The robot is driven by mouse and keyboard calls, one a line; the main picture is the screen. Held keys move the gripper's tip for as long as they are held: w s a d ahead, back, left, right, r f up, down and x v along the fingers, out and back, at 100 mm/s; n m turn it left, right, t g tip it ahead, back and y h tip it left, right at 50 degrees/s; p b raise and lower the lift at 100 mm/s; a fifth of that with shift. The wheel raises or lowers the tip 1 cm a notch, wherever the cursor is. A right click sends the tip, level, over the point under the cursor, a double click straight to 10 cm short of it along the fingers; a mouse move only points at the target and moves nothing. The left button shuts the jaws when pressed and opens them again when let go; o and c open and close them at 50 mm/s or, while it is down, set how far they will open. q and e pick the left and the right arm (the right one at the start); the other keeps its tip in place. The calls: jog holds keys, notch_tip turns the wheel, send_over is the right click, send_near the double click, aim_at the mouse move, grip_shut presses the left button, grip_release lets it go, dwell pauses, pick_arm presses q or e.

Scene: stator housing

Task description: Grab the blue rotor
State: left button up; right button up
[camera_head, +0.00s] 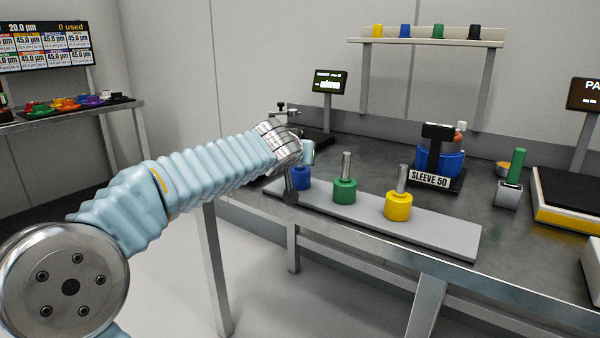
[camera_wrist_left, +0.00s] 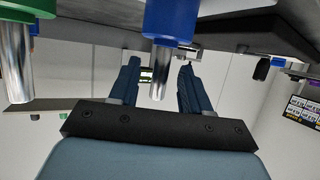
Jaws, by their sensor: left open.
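The blue rotor (camera_head: 302,180) stands at the left end of the grey rack plate (camera_head: 440,237), its upper part hidden by my left wrist. In the left wrist view the blue rotor (camera_wrist_left: 171,20) is at top centre, its silver shaft pointing down the picture. My left gripper (camera_wrist_left: 158,78) is open, with one dark finger on each side of the shaft; I see a gap on both sides. In the head view the left gripper (camera_head: 299,160) is over the blue rotor, its fingers mostly hidden. My right gripper is in neither view.
The green rotor (camera_head: 345,190) stands close to the right of the blue one, and the yellow rotor (camera_head: 398,206) further right. Behind stands a blue part on the SLEEVE 50 stand (camera_head: 430,180). A shelf (camera_head: 425,42) holds several coloured caps.

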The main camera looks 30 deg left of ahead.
pick_arm(q)
jog(key=shift+x, duration=0.9)
grip_shut()
jog(key=shift+r, duration=0.15)
dwell(0.6)
